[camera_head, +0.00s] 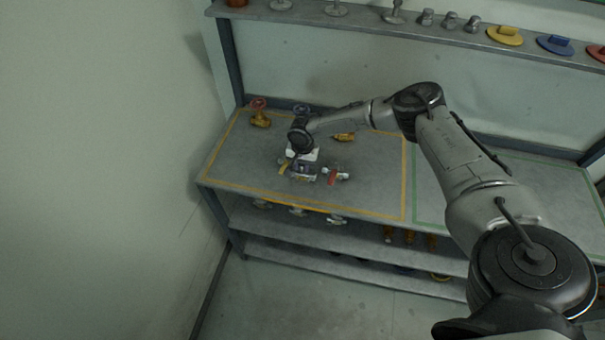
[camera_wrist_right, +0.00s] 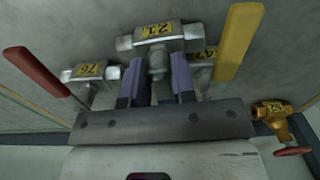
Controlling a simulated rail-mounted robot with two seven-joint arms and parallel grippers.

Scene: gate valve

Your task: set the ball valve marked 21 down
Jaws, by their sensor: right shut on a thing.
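The ball valve marked 21 (camera_wrist_right: 183,32) is a grey metal valve with a yellow label, at the top middle of the right wrist view. My right gripper (camera_wrist_right: 157,85) is shut on it, with its purple-padded fingers on either side of the stem below the body. In the head view my right gripper (camera_head: 304,172) is low over the front left of the table, and its wrist largely hides the held valve. I cannot tell whether the valve touches the tabletop. My left gripper is not in view.
Close beside are valve 76 (camera_wrist_right: 90,73) with a red lever and valve 47 (camera_wrist_right: 203,70) with a yellow lever. A brass valve (camera_wrist_right: 272,112) with a red handwheel stands apart. The yellow-outlined tabletop (camera_head: 375,190) is clear at right; a shelf (camera_head: 380,26) runs behind.

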